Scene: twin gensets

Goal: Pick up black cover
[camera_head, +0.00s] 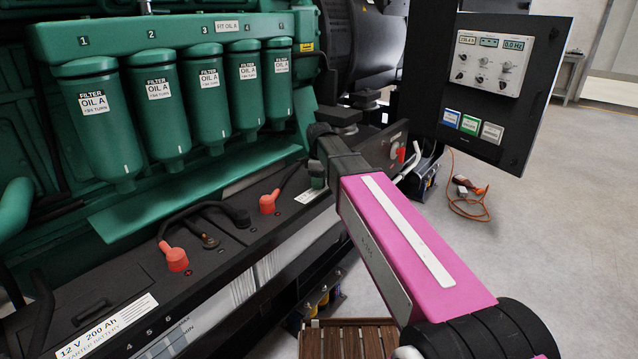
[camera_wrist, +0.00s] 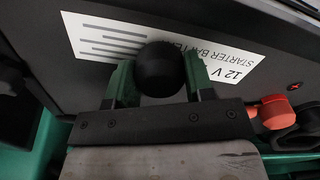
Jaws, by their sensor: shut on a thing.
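The black cover (camera_wrist: 160,70) is a round black cap between the two green fingers of my gripper in the wrist view. My gripper (camera_wrist: 157,82) is shut on it, with one finger on each side. Behind it lies the dark top of a starter battery with a white label (camera_wrist: 95,35). In the head view my gripper (camera_head: 317,180) is over the right end of the battery row, beside the label on the battery there. The cover is hard to make out in that view. Whether it is still seated or lifted I cannot tell.
Red terminal caps (camera_head: 174,258) (camera_head: 268,203) and black cables (camera_head: 205,210) lie along the batteries. Green oil filters (camera_head: 98,115) hang above and behind. A control panel (camera_head: 492,62) stands at the right. An orange cable (camera_head: 468,200) lies on the open floor.

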